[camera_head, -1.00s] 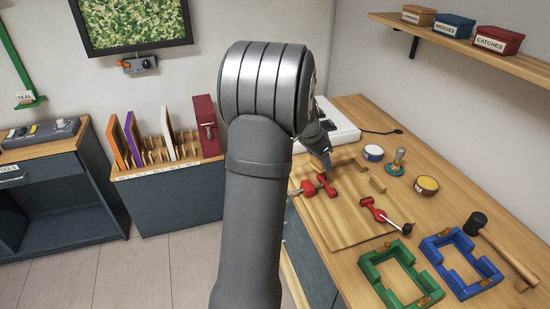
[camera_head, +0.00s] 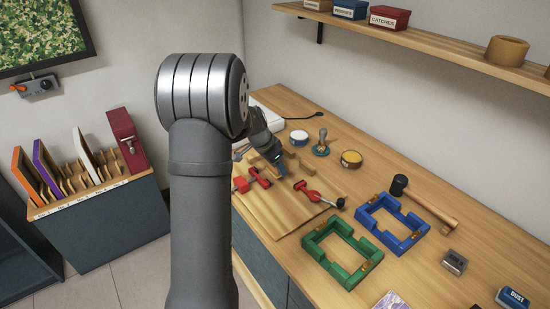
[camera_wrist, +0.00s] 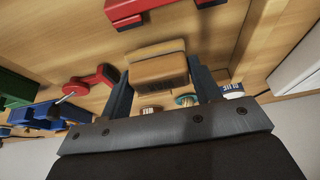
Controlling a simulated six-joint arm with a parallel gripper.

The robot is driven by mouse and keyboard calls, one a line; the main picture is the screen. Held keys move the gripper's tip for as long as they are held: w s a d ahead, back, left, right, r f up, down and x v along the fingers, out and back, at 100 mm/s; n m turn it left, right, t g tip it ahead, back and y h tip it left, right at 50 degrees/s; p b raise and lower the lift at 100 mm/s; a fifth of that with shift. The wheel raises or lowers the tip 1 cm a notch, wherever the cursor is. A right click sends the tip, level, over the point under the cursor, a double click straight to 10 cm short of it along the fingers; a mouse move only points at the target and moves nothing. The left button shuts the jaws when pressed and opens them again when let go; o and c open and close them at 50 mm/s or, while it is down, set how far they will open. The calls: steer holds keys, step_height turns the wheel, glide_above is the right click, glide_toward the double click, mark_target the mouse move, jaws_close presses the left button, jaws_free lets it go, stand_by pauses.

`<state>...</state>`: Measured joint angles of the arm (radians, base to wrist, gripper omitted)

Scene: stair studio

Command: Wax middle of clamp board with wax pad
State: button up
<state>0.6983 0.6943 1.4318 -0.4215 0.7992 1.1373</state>
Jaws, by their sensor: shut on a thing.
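My gripper (camera_wrist: 160,95) is shut on a tan block-shaped pad (camera_wrist: 158,66), seen between the two fingers in the wrist view; I take it to be the wax pad. In the head view my gripper (camera_head: 281,167) is low over the clamp board (camera_head: 275,219), around its middle between the red clamps. The clamp board is a pale wooden panel on the bench. One red clamp (camera_head: 250,180) is at its left and another red clamp (camera_head: 314,194) with a black knob at its right. I cannot tell whether the pad touches the board.
A yellow wax tin (camera_head: 351,158), a teal-based stamp (camera_head: 321,145) and a white-and-blue tin (camera_head: 299,138) stand behind the board. A green frame (camera_head: 322,266), a blue frame (camera_head: 411,243) and a mallet (camera_head: 425,205) lie to the right. Bench between them is partly clear.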

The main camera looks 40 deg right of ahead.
mark_target(289, 162)
steer(key=shift+f, duration=0.8)
steer(key=shift+d+f, duration=0.5)
steer(key=shift+f, duration=0.05)
steer(key=shift+d, duration=3.4)
steer(key=shift+w+a, duration=0.15)
steer(key=shift+w, duration=0.75)
steer(key=shift+w+a, duration=0.15)
steer(key=shift+a, duration=3.45)
steer(key=shift+w+a, duration=0.1)
steer(key=shift+a, duration=0.1)
steer(key=shift+w, duration=0.8)
steer(key=shift+d, duration=3.75)
step_height(289, 162, up, 8)
